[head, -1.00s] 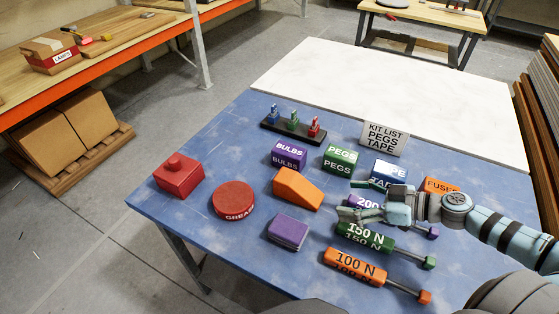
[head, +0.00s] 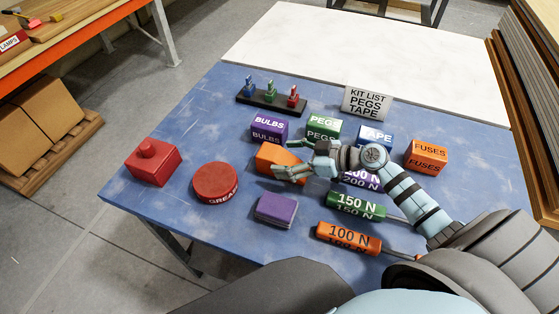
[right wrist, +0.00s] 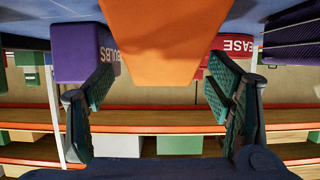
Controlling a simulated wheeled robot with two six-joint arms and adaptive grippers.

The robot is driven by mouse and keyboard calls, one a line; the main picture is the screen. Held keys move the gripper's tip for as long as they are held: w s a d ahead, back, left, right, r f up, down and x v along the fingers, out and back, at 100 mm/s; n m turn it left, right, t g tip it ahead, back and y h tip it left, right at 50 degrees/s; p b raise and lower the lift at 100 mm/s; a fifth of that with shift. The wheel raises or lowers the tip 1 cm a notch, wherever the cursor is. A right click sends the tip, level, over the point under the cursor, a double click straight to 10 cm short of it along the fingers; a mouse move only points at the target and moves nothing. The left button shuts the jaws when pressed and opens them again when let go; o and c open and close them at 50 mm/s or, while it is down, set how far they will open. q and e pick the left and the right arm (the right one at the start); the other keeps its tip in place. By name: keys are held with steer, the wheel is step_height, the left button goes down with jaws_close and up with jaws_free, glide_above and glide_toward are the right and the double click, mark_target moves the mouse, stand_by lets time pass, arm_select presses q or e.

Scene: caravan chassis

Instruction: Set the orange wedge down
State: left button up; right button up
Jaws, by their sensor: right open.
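The orange wedge (head: 271,157) rests on the blue table top, between the red GREASE tin (head: 215,182) and my right gripper (head: 284,158). My right gripper is open, with one finger on the far side of the wedge and one on the near side. In the right wrist view, the wedge (right wrist: 160,42) lies between the two spread fingers (right wrist: 163,75), with a gap on each side. The gripper hides part of the wedge in the head view. My left gripper is not in view.
The purple BULBS box (head: 269,129) and green PEGS box (head: 323,129) stand just behind. A purple block (head: 275,209) lies in front.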

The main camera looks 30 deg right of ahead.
mark_target(269, 154)
steer(key=shift+x, duration=1.35)
steer(key=shift+s, duration=0.1)
steer(key=c, duration=1.5)
steer(key=shift+r, duration=0.1)
